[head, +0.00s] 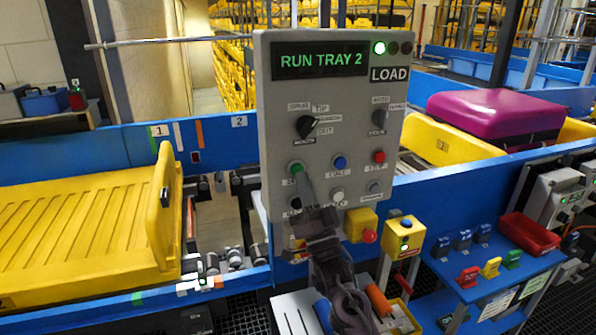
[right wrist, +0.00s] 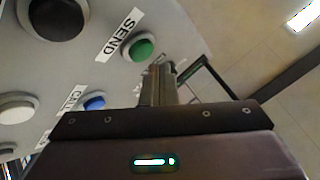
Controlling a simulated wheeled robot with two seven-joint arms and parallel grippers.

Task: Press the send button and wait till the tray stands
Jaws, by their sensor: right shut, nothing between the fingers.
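The send button (head: 296,168) is a green round button on the grey control panel (head: 275,130). In the right wrist view the green button (right wrist: 142,47) shows beside its SEND label (right wrist: 120,33). My right gripper (head: 305,184) is shut and empty, its fingertips just below the button in the head view; I cannot tell if they touch it. The fingers also show in the right wrist view (right wrist: 157,82). An empty yellow tray (head: 75,235) is on the blue conveyor at left. Another yellow tray (head: 436,140) carries a purple suitcase (head: 495,118) at right. My left gripper is not in view.
Blue (head: 339,162) and red (head: 379,156) buttons and dark knobs are close by. A yellow box with a red button (head: 369,236) sits below the panel.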

